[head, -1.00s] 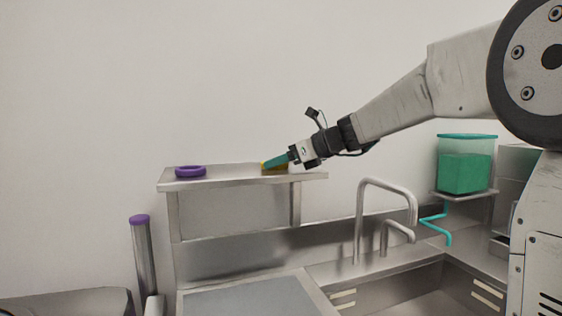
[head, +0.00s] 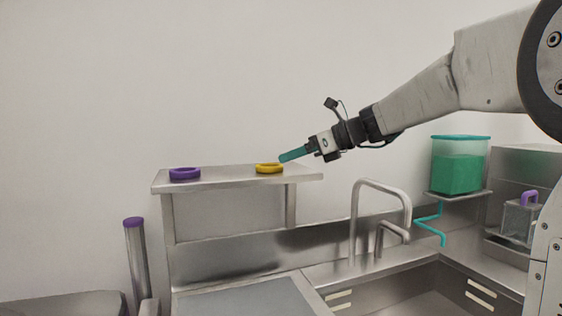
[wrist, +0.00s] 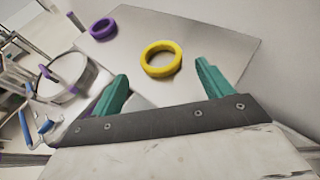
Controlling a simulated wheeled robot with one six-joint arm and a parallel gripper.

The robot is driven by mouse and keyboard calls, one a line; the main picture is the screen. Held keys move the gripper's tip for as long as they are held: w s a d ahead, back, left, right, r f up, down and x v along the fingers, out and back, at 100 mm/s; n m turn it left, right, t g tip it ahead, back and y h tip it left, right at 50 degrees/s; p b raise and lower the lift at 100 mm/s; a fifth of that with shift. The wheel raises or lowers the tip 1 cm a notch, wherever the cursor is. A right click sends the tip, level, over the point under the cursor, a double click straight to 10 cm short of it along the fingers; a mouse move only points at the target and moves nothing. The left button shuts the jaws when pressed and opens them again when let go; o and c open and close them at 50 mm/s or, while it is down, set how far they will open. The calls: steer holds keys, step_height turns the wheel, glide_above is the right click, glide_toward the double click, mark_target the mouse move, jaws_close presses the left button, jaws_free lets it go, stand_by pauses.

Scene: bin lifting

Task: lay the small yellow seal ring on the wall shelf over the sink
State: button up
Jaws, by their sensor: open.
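The small yellow seal ring (head: 269,168) lies flat on the metal wall shelf (head: 222,177), towards its right part. In the wrist view the yellow ring (wrist: 161,59) lies on the bare shelf surface (wrist: 215,45), just beyond my fingertips. My gripper (head: 283,157) is above and to the right of the ring in the head view. Its teal fingers (wrist: 160,83) are spread apart with nothing between them, and the ring is clear of both.
A purple ring (head: 184,174) lies on the shelf left of the yellow one. Below right is the sink with a curved faucet (head: 380,183). A teal-lidded container of green contents (head: 459,166) stands on a small ledge at right. The wall behind is bare.

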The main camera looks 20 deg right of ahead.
steer(key=v, duration=0.6)
steer(key=s+a+f+n+g+h, duration=0.25)
steer(key=s+a+f+n, duration=0.25)
steer(key=s+f+n, duration=0.3)
steer(key=s+a+f+n+g+h, duration=0.1)
steer(key=s+a+f+n+g, duration=0.2)
steer(key=s+a+f+n, duration=0.5)
steer(key=s+d+f+n+g+h, duration=0.1)
steer(key=s+d+f+n+h, duration=0.2)
steer(key=s, duration=0.5)
steer(key=s+d+f+n+g+h, duration=0.2)
steer(key=s+d+f+n+h, duration=0.1)
steer(key=s+f+n, duration=0.3)
steer(key=s+d+n, duration=0.1)
steer(key=s+n, duration=0.1)
steer(key=s, duration=0.1)
steer(key=shift+f, duration=0.2)
